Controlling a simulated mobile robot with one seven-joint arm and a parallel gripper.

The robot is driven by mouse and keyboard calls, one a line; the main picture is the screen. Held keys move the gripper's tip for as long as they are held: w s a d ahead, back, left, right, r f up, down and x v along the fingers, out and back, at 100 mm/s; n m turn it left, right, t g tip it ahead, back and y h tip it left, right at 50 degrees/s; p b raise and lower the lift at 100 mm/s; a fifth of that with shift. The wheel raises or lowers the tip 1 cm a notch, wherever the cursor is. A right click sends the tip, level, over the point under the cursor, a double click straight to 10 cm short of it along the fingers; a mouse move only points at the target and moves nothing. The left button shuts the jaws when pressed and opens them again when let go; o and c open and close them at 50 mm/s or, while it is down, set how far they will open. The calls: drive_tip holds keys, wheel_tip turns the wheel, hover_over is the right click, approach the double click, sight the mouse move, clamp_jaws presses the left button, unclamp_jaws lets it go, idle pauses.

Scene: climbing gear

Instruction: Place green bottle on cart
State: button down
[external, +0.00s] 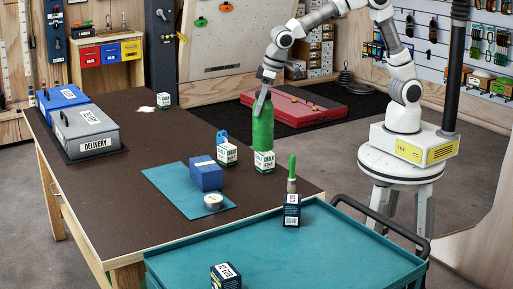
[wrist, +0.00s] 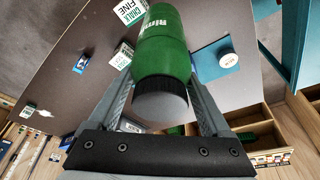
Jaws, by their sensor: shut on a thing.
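The green bottle (external: 263,132) is upright near the right edge of the brown table, behind or just above a white chalk box (external: 264,163); I cannot tell if its base touches anything. My gripper (external: 261,103) comes down from above and is shut on the bottle's upper part. In the wrist view, the bottle (wrist: 165,48) with its dark cap lies between both fingers of my gripper (wrist: 161,80). The teal cart (external: 300,245) stands in the foreground.
On the table (external: 120,165) are a blue box (external: 206,174), a tape roll (external: 213,201), another chalk box (external: 227,155) and a grey delivery case (external: 88,130). A small dark box (external: 226,277) is at the cart's front left. The cart's middle is clear. A black handle (external: 380,220) rises at its right.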

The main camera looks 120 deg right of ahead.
drive_tip(key=w+a+r+n+y+p, duration=0.1)
drive_tip(key=w+a+n+p, duration=0.2)
drive_tip(key=a, duration=1)
drive_tip(key=w+a+r+n+y+p, duration=0.1)
drive_tip(key=w+a+r+n, duration=0.15)
drive_tip(key=a+n, duration=0.7)
drive_tip(key=w+a+r+y+p, duration=0.1)
drive_tip(key=w+a+y+p, duration=0.2)
drive_tip(key=a, duration=1.4)
drive_tip(key=w+a+f+h+p, duration=0.1)
drive_tip(key=a+f, duration=0.9)
drive_tip(key=f, duration=0.1)
drive_tip(key=shift+w+a+f+t, duration=0.15)
drive_tip(key=shift+w+a+t, duration=0.15)
drive_tip(key=shift+w+a, duration=0.1)
drive_tip(key=shift+f, duration=0.15)
unclamp_jaws()
